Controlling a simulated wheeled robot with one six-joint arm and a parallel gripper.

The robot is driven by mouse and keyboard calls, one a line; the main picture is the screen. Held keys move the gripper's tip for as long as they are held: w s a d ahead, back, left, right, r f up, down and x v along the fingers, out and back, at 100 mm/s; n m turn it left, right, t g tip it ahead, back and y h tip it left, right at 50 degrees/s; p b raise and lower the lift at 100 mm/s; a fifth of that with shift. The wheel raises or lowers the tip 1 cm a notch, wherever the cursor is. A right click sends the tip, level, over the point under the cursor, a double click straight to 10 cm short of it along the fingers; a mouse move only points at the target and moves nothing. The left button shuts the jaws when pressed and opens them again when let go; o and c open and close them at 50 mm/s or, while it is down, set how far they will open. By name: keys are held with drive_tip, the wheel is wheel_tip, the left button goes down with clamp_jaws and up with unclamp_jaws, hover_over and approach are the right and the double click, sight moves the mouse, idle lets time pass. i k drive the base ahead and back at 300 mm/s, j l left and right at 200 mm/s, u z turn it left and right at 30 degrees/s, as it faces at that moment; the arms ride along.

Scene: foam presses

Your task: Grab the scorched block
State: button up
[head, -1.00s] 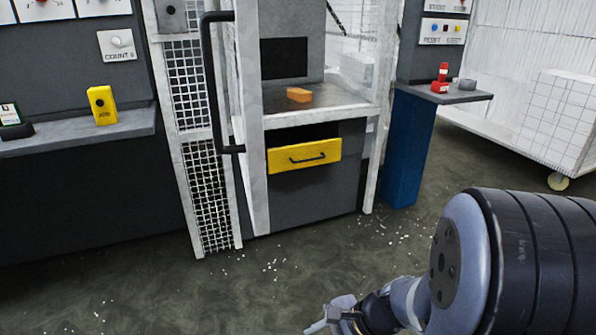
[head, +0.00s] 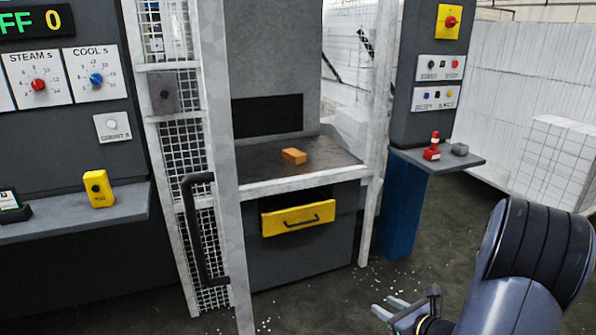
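A small orange-brown block (head: 294,156) lies on the dark grey bed of the press (head: 270,163), in front of the dark opening in the press body. Scorch marks on it are too small to make out. My gripper (head: 385,311) is low at the bottom of the head view, in front of the press and well below and apart from the block. Its two fingers look spread with nothing between them.
A mesh door (head: 215,165) with a black handle stands open left of the bed. A yellow drawer (head: 298,219) sits below it. Side shelves hold a yellow box (head: 99,189) and a red item (head: 432,150). The floor in front is clear apart from white crumbs.

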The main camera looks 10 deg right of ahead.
sight(296, 156)
drive_tip(key=i+l, duration=0.85)
drive_tip(key=i+l+u, duration=0.15)
drive_tip(key=i+l, duration=0.65)
drive_tip(key=i+j, duration=0.2)
drive_tip(key=i, duration=0.2)
drive_tip(key=i+j, duration=0.25)
drive_tip(key=i, duration=0.15)
drive_tip(key=i+j+u, duration=0.1)
drive_tip(key=i, duration=0.3)
drive_tip(key=i+j, duration=0.3)
drive_tip(key=i, duration=0.15)
